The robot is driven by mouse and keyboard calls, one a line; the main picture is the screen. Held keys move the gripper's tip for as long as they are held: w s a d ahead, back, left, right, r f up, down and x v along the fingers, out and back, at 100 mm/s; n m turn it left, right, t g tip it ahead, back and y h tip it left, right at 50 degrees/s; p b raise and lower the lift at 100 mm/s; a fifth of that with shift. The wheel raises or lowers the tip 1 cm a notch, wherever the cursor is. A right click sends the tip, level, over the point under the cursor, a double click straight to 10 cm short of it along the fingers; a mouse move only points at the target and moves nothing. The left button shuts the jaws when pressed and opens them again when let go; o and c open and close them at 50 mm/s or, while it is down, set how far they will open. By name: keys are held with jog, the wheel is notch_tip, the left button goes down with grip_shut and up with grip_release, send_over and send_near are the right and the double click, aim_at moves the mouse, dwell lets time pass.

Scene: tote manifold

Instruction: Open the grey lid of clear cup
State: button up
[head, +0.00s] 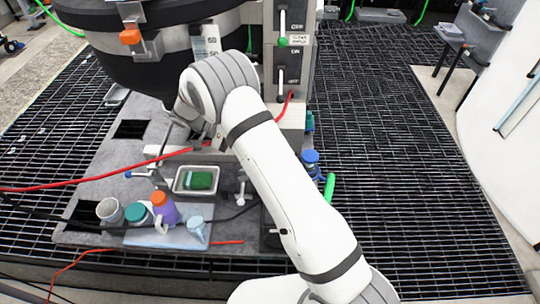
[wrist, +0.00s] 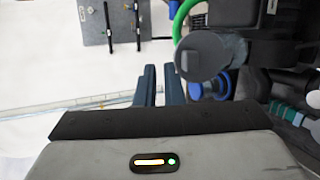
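In the head view a pale cup with a grey round top (head: 109,210) stands at the left end of a group of containers. A small pale-blue, see-through-looking cup (head: 197,228) stands at the group's right. I cannot tell for sure which is the clear cup with the grey lid. My gripper's fingers are hidden behind my arm in the head view. In the wrist view my gripper (wrist: 160,72) shows two dark fingers with a narrow gap and nothing between them. A dark grey round part (wrist: 203,54) is just right of the fingers; I cannot tell what it belongs to.
A teal-topped container (head: 137,213) and a purple one with an orange top (head: 164,207) stand between the cups. A tray with a green block (head: 199,180) lies behind them. Red cable (head: 95,180) crosses the left. A large black vessel (head: 165,65) stands behind.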

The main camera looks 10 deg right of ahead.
jog(key=d+y, duration=0.1)
jog(key=d, duration=0.1)
jog(key=s+d+m+g+y, duration=0.1)
jog(key=y, duration=0.1)
jog(key=s+d+m+y+b, duration=0.1)
jog(key=d, duration=0.1)
jog(key=shift+d+r+g+y, duration=0.2)
jog(key=shift+d+g+y, duration=0.1)
jog(key=shift+g, duration=0.1)
grip_shut()
jog(key=s+d+r+m+t+y+b, duration=0.25)
jog(key=d+m+t+y+b, duration=0.4)
jog(key=d+m+y, duration=0.7)
jog(key=w+a+f+m+t+p, duration=0.1)
jog(key=w+a+f+p, duration=0.1)
jog(key=a+f, duration=0.5)
jog(key=shift+a+f+t+p, duration=0.2)
jog(key=shift+a+t+p, duration=0.15)
jog(key=shift+a+p, duration=0.8)
jog(key=shift+a, duration=0.3)
